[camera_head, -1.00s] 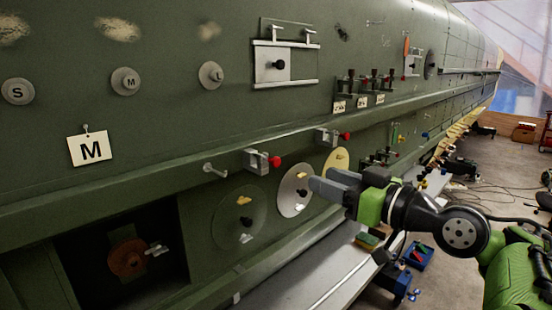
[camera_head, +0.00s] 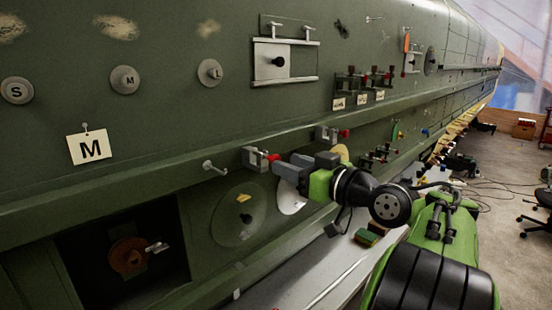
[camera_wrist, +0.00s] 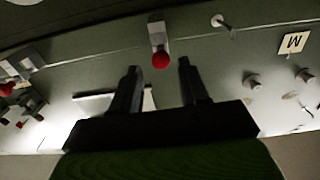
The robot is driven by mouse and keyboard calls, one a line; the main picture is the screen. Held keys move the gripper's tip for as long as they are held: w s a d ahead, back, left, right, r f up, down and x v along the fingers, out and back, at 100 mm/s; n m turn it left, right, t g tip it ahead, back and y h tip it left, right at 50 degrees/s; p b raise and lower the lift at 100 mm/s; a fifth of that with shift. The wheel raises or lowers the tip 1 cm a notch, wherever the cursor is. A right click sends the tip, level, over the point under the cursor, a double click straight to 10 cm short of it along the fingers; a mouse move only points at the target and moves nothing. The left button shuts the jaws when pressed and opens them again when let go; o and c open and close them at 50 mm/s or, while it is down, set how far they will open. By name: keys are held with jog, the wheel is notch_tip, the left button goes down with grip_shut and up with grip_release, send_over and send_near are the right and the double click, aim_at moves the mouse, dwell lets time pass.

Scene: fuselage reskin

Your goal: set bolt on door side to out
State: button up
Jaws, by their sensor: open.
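A grey metal bolt block (camera_head: 253,158) with a red knob (camera_head: 274,157) sits on the green fuselage ledge. A second, similar bolt (camera_head: 325,134) with a red knob is farther along to the right. Which one is the door-side bolt is not marked. My gripper (camera_head: 287,166) is open and empty, its fingertips close by the nearer red knob. In the wrist view the nearer block (camera_wrist: 156,32) and its red knob (camera_wrist: 160,61) appear between the two spread fingers, just beyond the tips. I cannot tell whether they touch.
A metal peg (camera_head: 212,167) sticks out left of the nearer bolt. Round discs (camera_head: 238,215) are below, partly behind my arm. A sliding panel (camera_head: 270,68) and an M tag (camera_head: 88,147) are on the skin. An open bay (camera_head: 85,240) is at lower left.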

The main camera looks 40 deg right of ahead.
aim_at(265, 156)
jog(key=w, duration=0.5)
jog(key=shift+a+p, duration=0.1)
jog(key=shift+p, duration=0.25)
grip_shut()
